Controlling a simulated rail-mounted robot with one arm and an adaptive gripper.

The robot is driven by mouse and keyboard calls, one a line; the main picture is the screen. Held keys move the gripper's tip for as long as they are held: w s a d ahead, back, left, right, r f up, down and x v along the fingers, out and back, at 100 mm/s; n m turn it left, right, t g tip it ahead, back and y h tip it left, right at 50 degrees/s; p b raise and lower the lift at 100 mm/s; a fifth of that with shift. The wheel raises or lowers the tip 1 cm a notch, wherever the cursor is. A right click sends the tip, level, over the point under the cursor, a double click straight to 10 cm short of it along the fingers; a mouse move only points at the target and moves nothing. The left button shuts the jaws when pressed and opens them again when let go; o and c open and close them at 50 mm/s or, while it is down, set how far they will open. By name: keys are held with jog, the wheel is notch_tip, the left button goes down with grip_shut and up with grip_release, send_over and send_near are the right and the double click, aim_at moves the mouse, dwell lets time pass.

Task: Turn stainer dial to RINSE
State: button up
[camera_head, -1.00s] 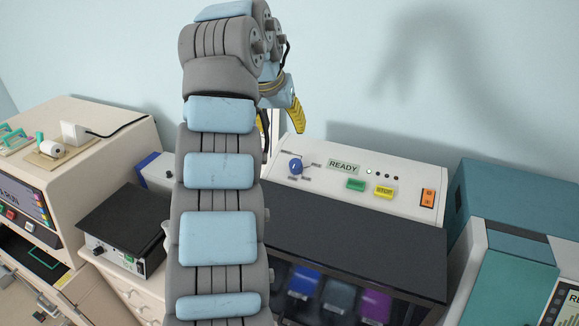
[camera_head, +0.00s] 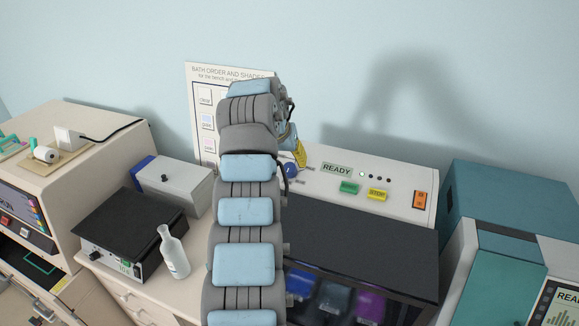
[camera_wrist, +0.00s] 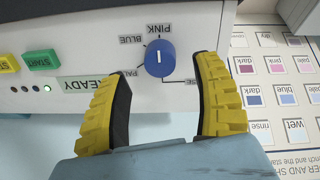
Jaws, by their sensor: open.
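The blue round stainer dial (camera_head: 291,170) is on the white sloped panel of the stainer (camera_head: 400,200), partly behind my gripper in the head view. In the wrist view the dial (camera_wrist: 160,57) carries a short white line, upright in the picture. Upside-down labels surround it: PINK above, BLUE upper left, one starting PA at lower left, and one ending in SE at lower right, both partly hidden by fingers. My gripper (camera_wrist: 163,70) is open, its yellow fingers on either side of the dial with gaps visible. In the head view my gripper (camera_head: 299,153) is at the panel's left end.
The panel has a READY display (camera_head: 337,170), green (camera_head: 349,187) and yellow (camera_head: 377,195) buttons and an orange switch (camera_head: 420,200). A bath order chart (camera_head: 207,110) stands behind. A bottle (camera_head: 173,252) and grey box (camera_head: 175,185) are to the left; a teal machine (camera_head: 510,220) is right.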

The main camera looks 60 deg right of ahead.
aim_at(289, 167)
jog(key=shift+p+x, duration=0.35)
jog(key=shift+x, duration=1.95)
grip_shut()
